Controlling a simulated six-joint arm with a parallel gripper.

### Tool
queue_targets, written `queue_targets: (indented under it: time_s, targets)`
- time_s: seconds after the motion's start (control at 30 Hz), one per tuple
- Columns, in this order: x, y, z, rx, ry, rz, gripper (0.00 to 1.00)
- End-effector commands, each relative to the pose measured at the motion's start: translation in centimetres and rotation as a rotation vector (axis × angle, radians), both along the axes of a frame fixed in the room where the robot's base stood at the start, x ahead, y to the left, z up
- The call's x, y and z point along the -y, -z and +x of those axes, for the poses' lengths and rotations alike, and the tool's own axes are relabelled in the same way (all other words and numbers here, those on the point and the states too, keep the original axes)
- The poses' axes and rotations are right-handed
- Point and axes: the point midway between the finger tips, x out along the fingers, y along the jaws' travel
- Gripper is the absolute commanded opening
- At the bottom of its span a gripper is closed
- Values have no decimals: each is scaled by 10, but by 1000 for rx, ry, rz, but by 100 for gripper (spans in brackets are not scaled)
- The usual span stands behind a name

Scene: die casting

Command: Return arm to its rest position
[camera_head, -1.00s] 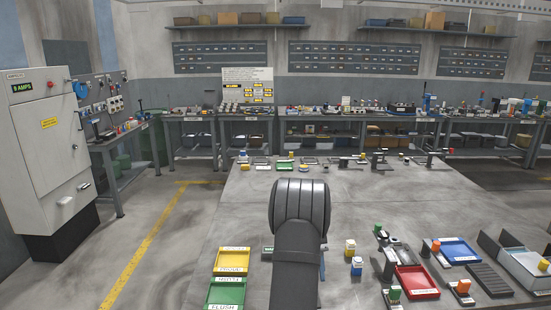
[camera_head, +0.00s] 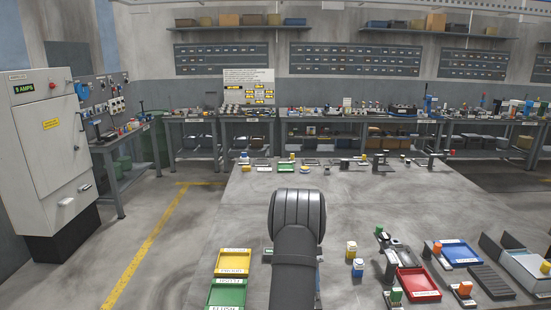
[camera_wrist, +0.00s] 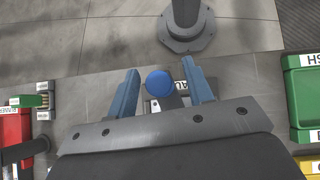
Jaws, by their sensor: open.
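My gripper (camera_wrist: 162,88) shows in the wrist view with its two blue-grey fingers spread wide apart. A round blue knob (camera_wrist: 159,83) lies between the fingers in the picture, with a partly covered white label beside it. No contact between the fingers and the knob can be seen, and its height relative to the fingertips cannot be told. In the head view my dark arm stands over the near middle of the table (camera_head: 340,205) and hides the gripper.
A yellow tray (camera_head: 233,262) and a green tray (camera_head: 226,293) lie left of my arm. A red tray (camera_head: 417,284), a blue tray (camera_head: 460,253) and small coloured-knob parts stand to the right. The table's middle is mostly clear. A grey cabinet (camera_head: 45,150) stands far left.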

Motion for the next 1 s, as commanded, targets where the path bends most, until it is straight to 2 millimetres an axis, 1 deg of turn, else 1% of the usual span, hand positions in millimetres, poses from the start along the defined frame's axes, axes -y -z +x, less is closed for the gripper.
queue_targets:
  time_s: [0.17, 0.3, 0.93, 0.97, 1.0]
  targets:
    - [0, -18, 0, 3, 0, 0, 47]
    - [2, -40, -2, 4, 1, 0, 47]
    - [85, -105, -74, 2, 4, 1, 47]
    - [89, -108, -77, 2, 4, 1, 47]
    - [82, -101, -71, -2, -3, 3, 47]
